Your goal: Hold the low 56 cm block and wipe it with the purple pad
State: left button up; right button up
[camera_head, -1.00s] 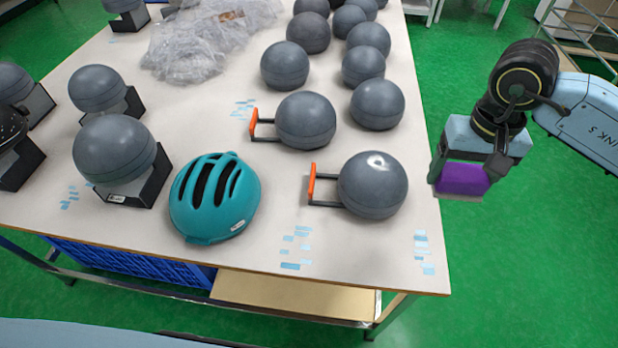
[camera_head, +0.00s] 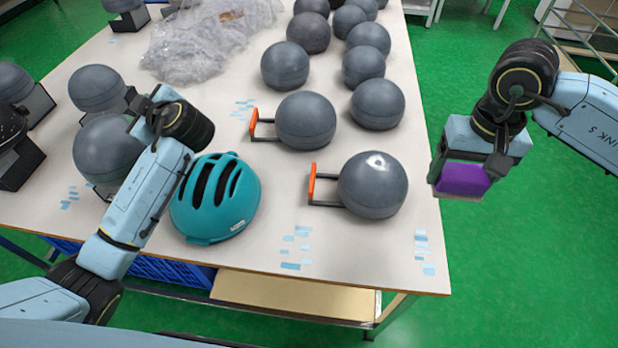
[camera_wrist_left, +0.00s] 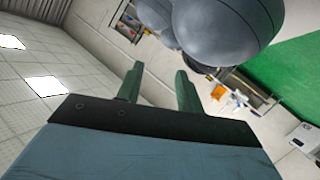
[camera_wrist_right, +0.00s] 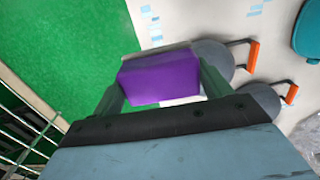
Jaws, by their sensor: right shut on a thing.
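My right gripper (camera_head: 466,168) is shut on the purple pad (camera_head: 461,180), off the table's right edge above the green floor. The pad also shows between its fingers in the right wrist view (camera_wrist_right: 158,78). My left gripper (camera_wrist_left: 158,80) is open and empty, with grey balls beyond its fingers in the left wrist view. In the head view, my left arm partly covers a grey ball block (camera_head: 103,150) on a dark base. Two grey ball blocks with orange-ended brackets lie low on the table, a near one (camera_head: 373,185) and a farther one (camera_head: 306,121). No size marking is readable.
A teal helmet (camera_head: 216,205) sits between my left arm and the near bracketed block. Several loose grey balls crowd the table's back right. Clear plastic wrap (camera_head: 205,45) lies behind. The table's front right (camera_head: 350,245) is mostly clear, with flat blue tags.

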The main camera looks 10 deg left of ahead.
pick_arm(q)
jog(key=d+f+m+h, duration=0.4)
jog(key=d, duration=0.6)
jog(key=d+f+m+h, duration=0.3)
jog(key=d+f+m, duration=0.15)
jog(key=d, duration=0.45)
jog(key=m+g+h, duration=0.3)
jog(key=m+h, duration=0.3)
jog(key=m, duration=0.2)
send_near(311, 191)
jog(key=x, duration=1.1)
jog(key=shift+f, duration=0.15)
grip_shut()
